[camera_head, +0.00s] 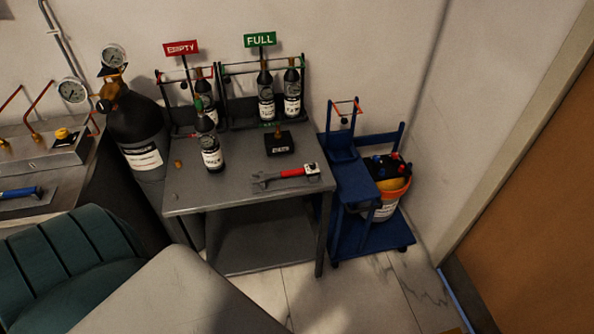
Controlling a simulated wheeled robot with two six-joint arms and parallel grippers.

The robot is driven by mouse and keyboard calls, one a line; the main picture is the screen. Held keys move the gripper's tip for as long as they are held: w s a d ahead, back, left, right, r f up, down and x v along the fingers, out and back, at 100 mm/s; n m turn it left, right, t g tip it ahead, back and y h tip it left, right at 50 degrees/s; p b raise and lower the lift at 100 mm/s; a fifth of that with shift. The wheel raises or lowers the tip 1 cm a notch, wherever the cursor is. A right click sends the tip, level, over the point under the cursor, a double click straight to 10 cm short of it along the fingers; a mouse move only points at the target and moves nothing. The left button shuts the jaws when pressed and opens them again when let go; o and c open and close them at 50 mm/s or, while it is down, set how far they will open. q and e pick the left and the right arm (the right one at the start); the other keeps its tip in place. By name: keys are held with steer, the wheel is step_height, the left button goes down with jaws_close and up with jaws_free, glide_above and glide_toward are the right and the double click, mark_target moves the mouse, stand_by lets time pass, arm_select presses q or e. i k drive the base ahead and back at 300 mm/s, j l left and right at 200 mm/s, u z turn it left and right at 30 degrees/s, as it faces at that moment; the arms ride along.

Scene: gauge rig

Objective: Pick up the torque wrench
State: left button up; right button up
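A red-handled wrench-like tool (290,174) lies flat on the grey metal table (240,192), near its front right part. It has grey metal jaws at its left end and a pale block with a dark spot at its right end. A second tool with a blue handle and red tip (22,193) lies on a flat plate at the far left. I cannot tell for certain which one is the torque wrench. Neither of my grippers is in view.
A dark bottle (211,152) and a small black block (279,144) stand behind the red-handled tool. Racks with bottles and EMPTY (181,48) and FULL (260,40) signs line the back. A blue cart (352,182) stands right; a large cylinder (138,130) stands left.

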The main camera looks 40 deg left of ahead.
mark_target(306, 170)
steer(key=u, duration=2.9)
steer(key=i+j+z, duration=0.15)
steer(key=i, duration=0.2)
steer(key=i+j+z, duration=0.2)
steer(key=z, duration=1.85)
steer(key=i+j, duration=0.05)
steer(key=j, duration=0.05)
